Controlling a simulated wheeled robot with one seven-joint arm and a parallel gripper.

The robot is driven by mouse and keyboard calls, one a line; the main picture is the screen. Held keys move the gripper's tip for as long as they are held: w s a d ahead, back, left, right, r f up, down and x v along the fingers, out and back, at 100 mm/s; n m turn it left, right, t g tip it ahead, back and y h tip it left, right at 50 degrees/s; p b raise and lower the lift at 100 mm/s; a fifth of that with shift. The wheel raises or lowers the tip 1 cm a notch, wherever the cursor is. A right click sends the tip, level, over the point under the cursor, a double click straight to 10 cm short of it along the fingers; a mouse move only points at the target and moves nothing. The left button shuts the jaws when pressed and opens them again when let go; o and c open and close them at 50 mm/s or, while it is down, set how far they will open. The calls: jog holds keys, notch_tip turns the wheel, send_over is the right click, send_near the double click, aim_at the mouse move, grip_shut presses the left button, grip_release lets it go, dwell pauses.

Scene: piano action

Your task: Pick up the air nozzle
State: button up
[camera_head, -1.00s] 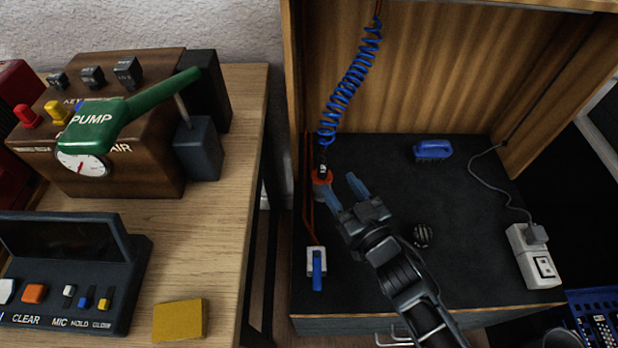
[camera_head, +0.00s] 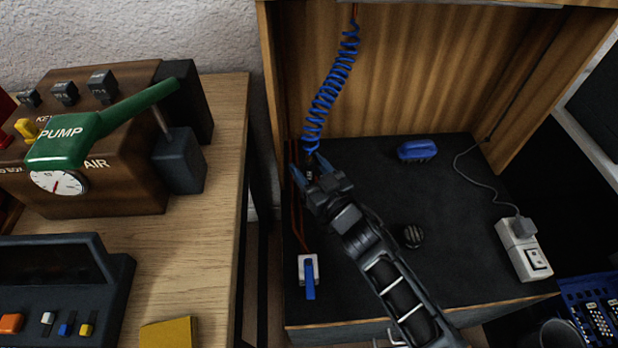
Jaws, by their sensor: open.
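The air nozzle (camera_head: 310,169) is at the lower end of a blue coiled hose (camera_head: 328,95) that hangs at the left side of the wooden cabinet. My gripper (camera_head: 307,161) is open, with one blue fingertip to each side of the nozzle. Only a small dark piece of the nozzle shows between the fingers; my gripper hides the rest. I cannot tell whether either finger touches it.
On the black cabinet floor (camera_head: 370,260) are a blue brush (camera_head: 417,150), a dark round ball (camera_head: 411,236), a blue-handled valve (camera_head: 309,275) and a white power socket (camera_head: 523,250). A wooden desk (camera_head: 215,215) with a PUMP box (camera_head: 110,190) stands at left.

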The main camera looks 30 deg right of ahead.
jog(key=shift+c, duration=0.3)
grip_shut()
jog(key=shift+r, duration=0.1)
notch_tip(320, 180, up, 10)
jog(key=p, duration=0.7)
jog(key=shift+p, duration=0.3)
